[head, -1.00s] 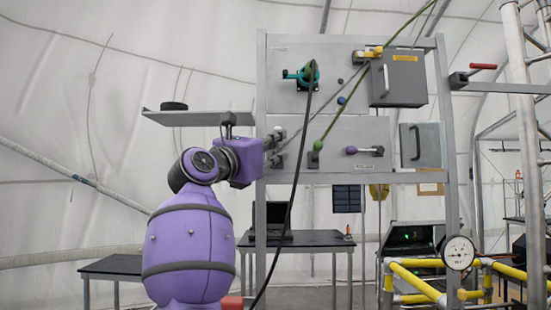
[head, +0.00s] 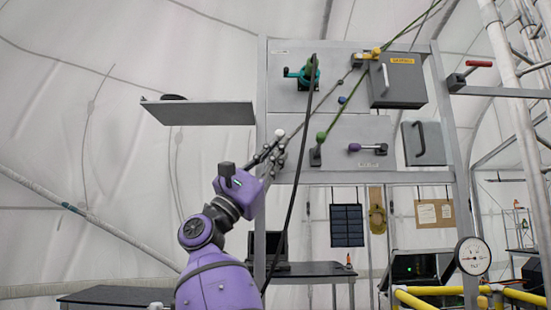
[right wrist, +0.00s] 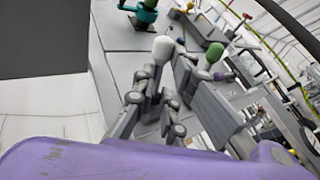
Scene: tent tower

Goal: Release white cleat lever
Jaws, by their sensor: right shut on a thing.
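The white cleat lever (head: 280,132), with a round white knob, stands at the left edge of the lower grey panel. In the right wrist view its white knob (right wrist: 163,48) shows between and just beyond the fingertips. My right gripper (head: 275,152) reaches up from the lower left and is shut on the lever below the knob. In the right wrist view the gripper's grey fingers (right wrist: 168,78) stand on both sides of the lever, and its shaft is mostly hidden. The green-knobbed lever (head: 321,136) is to the right. My left gripper is not in view.
A teal winch (head: 303,74) is above, with a dark rope (head: 294,170) hanging in front of the panel. A purple-knobbed lever (head: 354,147) and a grey box (head: 397,80) are further right. A grey shelf (head: 200,113) sticks out at the left.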

